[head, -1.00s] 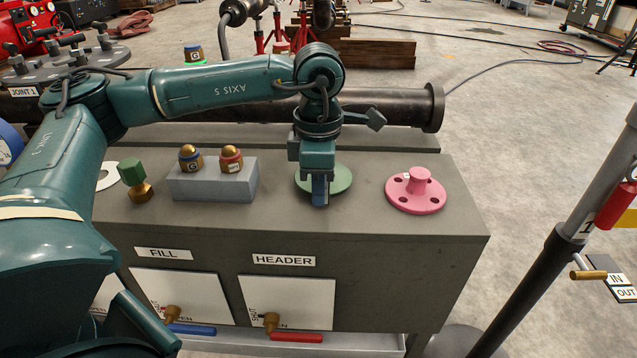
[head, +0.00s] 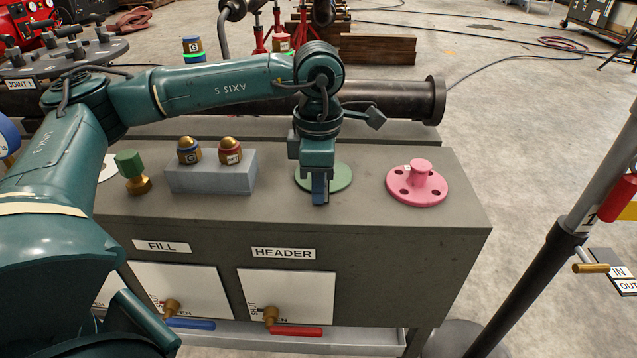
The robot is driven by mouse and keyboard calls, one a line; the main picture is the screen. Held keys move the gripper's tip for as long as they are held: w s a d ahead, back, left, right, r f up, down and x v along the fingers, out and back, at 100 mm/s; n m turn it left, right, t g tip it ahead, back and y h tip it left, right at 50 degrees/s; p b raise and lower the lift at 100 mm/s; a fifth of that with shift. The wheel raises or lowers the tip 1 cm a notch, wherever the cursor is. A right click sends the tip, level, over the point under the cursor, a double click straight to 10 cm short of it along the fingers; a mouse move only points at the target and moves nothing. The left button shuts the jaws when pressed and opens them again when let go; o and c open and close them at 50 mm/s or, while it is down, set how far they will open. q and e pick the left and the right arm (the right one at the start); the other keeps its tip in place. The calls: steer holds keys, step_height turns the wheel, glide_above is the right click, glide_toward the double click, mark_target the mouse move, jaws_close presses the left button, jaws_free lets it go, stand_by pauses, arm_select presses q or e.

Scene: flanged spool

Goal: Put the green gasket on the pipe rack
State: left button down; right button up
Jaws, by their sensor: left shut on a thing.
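The green gasket (head: 342,178) is a flat, pale green disc on the grey bench top, right of centre. My left gripper (head: 320,197) points down at its near-left part and is shut on it. The gripper hides part of the disc, and I cannot tell whether it is lifted off the bench. A long dark pipe with a flanged end (head: 436,100) lies behind the bench. I cannot make out with certainty which thing is the pipe rack. My right gripper is not in view.
A pink flanged spool (head: 417,184) stands right of the gasket. A grey block (head: 211,176) with two brass-topped fittings and a green-topped brass fitting (head: 132,172) stand to the left. A grey post (head: 570,220) rises at the right. Bench room is free between gasket and spool.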

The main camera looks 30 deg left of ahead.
arm_select(q)
steer(key=c, duration=1.5)
jaws_free()
